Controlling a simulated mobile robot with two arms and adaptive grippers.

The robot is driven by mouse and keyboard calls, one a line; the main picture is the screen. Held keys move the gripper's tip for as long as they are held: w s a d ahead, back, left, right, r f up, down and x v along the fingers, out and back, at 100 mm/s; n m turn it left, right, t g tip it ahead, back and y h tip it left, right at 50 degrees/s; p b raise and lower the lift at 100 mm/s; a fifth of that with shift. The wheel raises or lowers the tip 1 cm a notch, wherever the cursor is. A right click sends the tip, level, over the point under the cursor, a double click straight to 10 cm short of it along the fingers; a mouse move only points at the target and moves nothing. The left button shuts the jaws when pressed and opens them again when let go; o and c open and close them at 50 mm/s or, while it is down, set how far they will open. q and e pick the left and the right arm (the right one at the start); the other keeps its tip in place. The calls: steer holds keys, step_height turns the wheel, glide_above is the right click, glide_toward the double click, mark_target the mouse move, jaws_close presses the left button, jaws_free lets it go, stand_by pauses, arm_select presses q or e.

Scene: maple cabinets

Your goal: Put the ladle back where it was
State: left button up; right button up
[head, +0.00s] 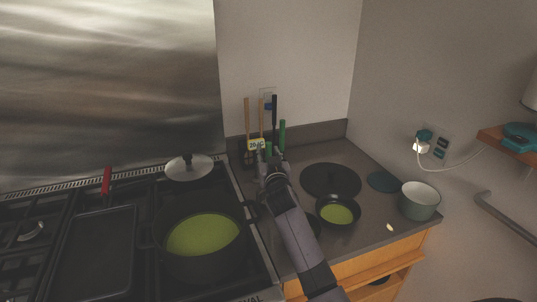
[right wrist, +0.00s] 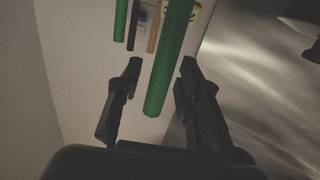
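My right gripper (head: 264,160) is in front of the utensils at the back of the counter. In the right wrist view, its fingers (right wrist: 161,65) are open, with a thick green handle (right wrist: 170,58) between them and gaps on both sides. This may be the ladle's handle, but its head is hidden. Behind it stand another green handle (right wrist: 121,20), a black handle (right wrist: 132,25) and a wooden one (right wrist: 154,25). In the head view, a green handle (head: 282,134) stands upright beside wooden (head: 247,112) and black (head: 274,108) ones. My left gripper is out of view.
A dark pot of green soup (head: 203,236) and a glass lid (head: 189,167) are on the stove. On the counter are a small pan of green soup (head: 337,222), a black disc (head: 331,180) and a grey-green pot (head: 420,200). The wall stands close behind the utensils.

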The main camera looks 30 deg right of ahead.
steer(key=shift+r, duration=0.1)
steer(key=shift+r, duration=0.25)
steer(key=b+v, duration=0.2)
steer(key=v, duration=1)
steer(key=shift+f, duration=0.1)
